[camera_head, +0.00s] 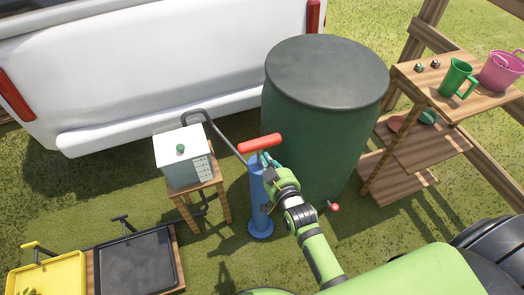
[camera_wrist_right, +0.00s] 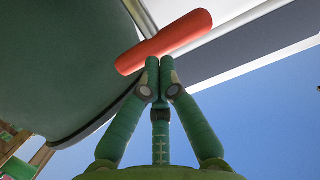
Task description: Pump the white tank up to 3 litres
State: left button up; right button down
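The white tank (camera_head: 180,157) stands on a small wooden stool, with a green knob on top and scale marks on its right face. The level inside cannot be read. A blue pump (camera_head: 258,212) stands upright on the grass to its right. Its red T-handle (camera_head: 261,143) is at the top; it also shows in the right wrist view (camera_wrist_right: 165,42). My right gripper (camera_head: 266,158) is at the handle's underside. In the wrist view its fingertips (camera_wrist_right: 160,64) are together, touching or nearly touching the handle, which is not between them. My left gripper is not in view.
A grey hose (camera_head: 222,132) arches from the tank area toward the pump. A big dark green barrel (camera_head: 318,130) stands close right of the pump. A wooden shelf (camera_head: 400,185) with a green jug (camera_head: 455,78) and pink bucket (camera_head: 500,72) is at right. Yellow and black trays lie lower left.

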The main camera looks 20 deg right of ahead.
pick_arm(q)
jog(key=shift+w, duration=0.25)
pick_arm(e)
jog(key=v, duration=0.5)
dwell(0.6)
